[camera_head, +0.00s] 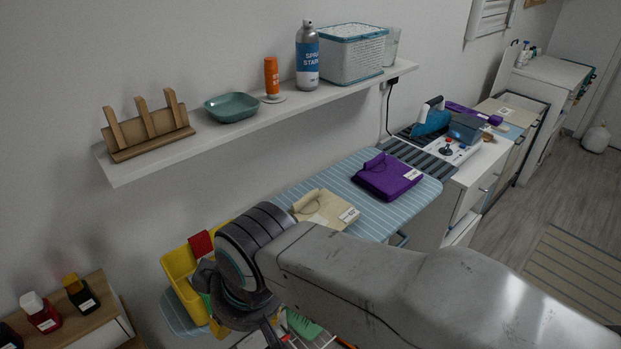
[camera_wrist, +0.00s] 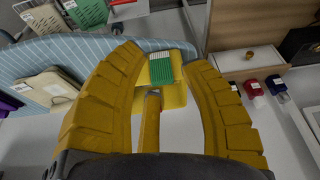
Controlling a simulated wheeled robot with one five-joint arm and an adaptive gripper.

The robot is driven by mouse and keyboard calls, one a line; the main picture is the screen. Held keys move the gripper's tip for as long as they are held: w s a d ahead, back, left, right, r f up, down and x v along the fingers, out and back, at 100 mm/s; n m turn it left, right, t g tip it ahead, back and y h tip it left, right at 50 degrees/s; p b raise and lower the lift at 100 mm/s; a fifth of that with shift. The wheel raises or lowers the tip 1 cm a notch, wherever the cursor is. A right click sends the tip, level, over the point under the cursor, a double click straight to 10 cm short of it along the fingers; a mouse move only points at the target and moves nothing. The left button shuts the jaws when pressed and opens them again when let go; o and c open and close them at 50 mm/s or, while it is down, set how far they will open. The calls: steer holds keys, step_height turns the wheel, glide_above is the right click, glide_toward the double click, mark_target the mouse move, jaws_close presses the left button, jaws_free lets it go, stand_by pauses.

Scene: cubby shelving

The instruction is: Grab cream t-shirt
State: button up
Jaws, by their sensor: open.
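The cream t-shirt (camera_head: 322,209) lies folded with a white tag on the striped ironing board (camera_head: 300,185) in the head view, just beyond my arm. It also shows at the left of the wrist view (camera_wrist: 45,88), outside my fingers. My gripper (camera_wrist: 163,58) is open, with two yellow ribbed fingers spread and nothing held between them. A yellow bin (camera_head: 178,268) shows behind the fingers, with a green and white item (camera_wrist: 161,68) at it. In the head view my arm and wrist hide most of the gripper.
A purple folded garment (camera_head: 388,176) lies beside the cream one on the board. A shelf (camera_head: 240,118) with a rack, bowl and spray can runs above. Small bottles (camera_head: 80,292) stand on a wooden unit at lower left.

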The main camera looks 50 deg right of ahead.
steer(key=shift+o, duration=1.8)
steer(key=shift+w+d+r, duration=0.15)
steer(key=shift+w+r, duration=0.05)
steer(key=shift+w, duration=0.15)
steer(key=shift+o, duration=0.2)
steer(key=w+d+r+m, duration=0.3)
steer(key=w+d+m, duration=0.3)
steer(key=w, duration=0.4)
steer(key=shift+d+g+h+p, duration=0.3)
steer(key=shift+h+p, duration=0.1)
steer(key=w+d+f+m+g, duration=0.1)
steer(key=w+d+f+m, duration=0.1)
steer(key=w+d+m, duration=0.5)
steer(key=w+d+f+m, duration=0.2)
steer(key=w+d, duration=0.2)
steer(key=d, duration=0.8)
steer(key=d+f+m, duration=0.1)
steer(key=d+f, duration=0.1)
steer(key=d, duration=0.2)
steer(key=d+f+m+p, duration=0.1)
steer(key=d+f+m, duration=0.1)
steer(key=d, duration=0.2)
steer(key=d+f+m, duration=0.2)
steer(key=d, duration=0.2)
steer(key=shift+s+f+g+h, duration=0.15)
steer(key=shift+s+g+h, duration=0.15)
steer(key=shift+g, duration=0.1)
steer(key=shift+s+d+f+m, duration=0.1)
steer(key=shift+d+f+m, duration=0.2)
steer(key=shift+d+m, duration=0.15)
